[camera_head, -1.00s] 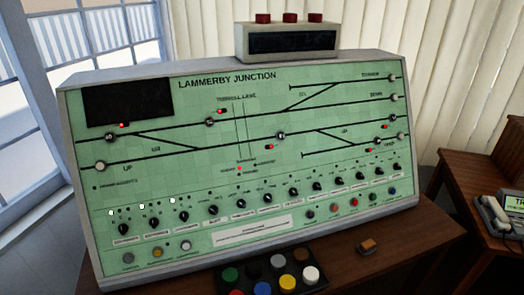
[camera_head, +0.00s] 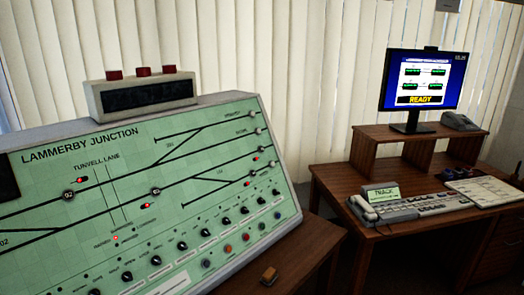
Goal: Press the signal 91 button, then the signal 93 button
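The green Lammerby Junction panel (camera_head: 110,215) fills the left of the head view, its left part cut off by the frame edge. Black track lines cross it. A round dark numbered button (camera_head: 68,194) sits on the upper line and another (camera_head: 155,190) sits on the line below, further right. Their numbers are too small to read surely. Pale round buttons (camera_head: 259,130) stand at the right ends of the lines. Small red lights (camera_head: 146,206) glow near several buttons. I cannot tell which buttons are signals 91 and 93. Neither gripper is in view.
A grey box with red lamps (camera_head: 140,96) stands on the panel's top. A small brown block (camera_head: 269,275) lies on the wood in front.

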